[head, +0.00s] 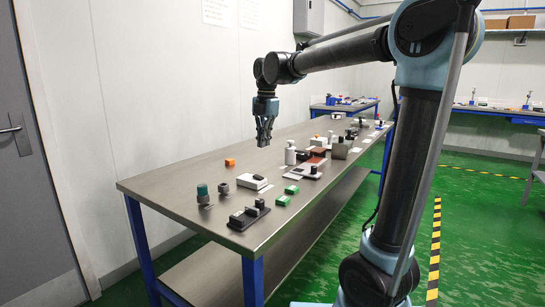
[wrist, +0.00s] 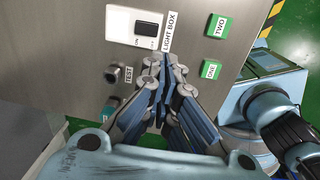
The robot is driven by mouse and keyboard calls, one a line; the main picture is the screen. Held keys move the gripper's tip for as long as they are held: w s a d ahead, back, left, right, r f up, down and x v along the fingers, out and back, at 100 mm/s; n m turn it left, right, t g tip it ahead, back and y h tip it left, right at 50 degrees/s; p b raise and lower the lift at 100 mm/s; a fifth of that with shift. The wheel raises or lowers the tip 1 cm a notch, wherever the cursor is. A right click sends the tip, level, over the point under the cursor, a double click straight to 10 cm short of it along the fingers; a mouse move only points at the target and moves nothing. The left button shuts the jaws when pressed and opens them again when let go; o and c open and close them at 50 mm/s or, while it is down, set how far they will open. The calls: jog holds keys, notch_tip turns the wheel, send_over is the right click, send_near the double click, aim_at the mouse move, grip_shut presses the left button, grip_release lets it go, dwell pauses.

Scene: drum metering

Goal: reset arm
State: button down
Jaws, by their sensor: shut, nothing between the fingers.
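My gripper (head: 264,139) hangs from my outstretched arm, pointing down above the metal bench (head: 165,178). In the wrist view my gripper (wrist: 163,65) has its fingers together, with nothing seen between them. Under it lie a white switch box (wrist: 119,27) beside a "LIGHT BOX" label, and two green blocks (wrist: 217,26) (wrist: 210,69) labelled "TWO" and "ONE". The white box (head: 254,181) and green blocks (head: 291,189) (head: 283,200) also show on the bench in the head view. The gripper appears clear of them all.
Near the bench's front end stand a teal-topped fitting (head: 203,194), a small grey fitting (head: 224,188), an orange block (head: 230,162) and a dark device (head: 248,214). A white bottle (head: 290,153) and several devices stand farther back. A wall bounds the bench's left side.

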jog(key=s+d+f+m, duration=0.3)
jog(key=s+d+m, duration=0.15)
jog(key=d, duration=0.25)
jog(key=s+d+f+m+t, duration=0.1)
jog(key=s+d+f+m, duration=0.25)
jog(key=d+m, duration=0.3)
jog(key=s+d+f+m, duration=0.3)
jog(key=d+m, duration=0.1)
jog(key=d, duration=0.4)
jog(key=s+d+f+m, duration=0.5)
jog(key=s+f+m, duration=0.1)
jog(key=f+m, duration=0.1)
jog(key=s+d+f+m, duration=0.4)
jog(key=s+f+m, duration=0.3)
jog(key=f, duration=0.2)
jog(key=shift+s+d+f+m+t+h, duration=0.2)
jog(key=shift+s+d+m+t+h, duration=0.1)
jog(key=shift+d+t, duration=0.1)
jog(key=shift+w+f, duration=0.2)
jog(key=shift+w, duration=0.25)
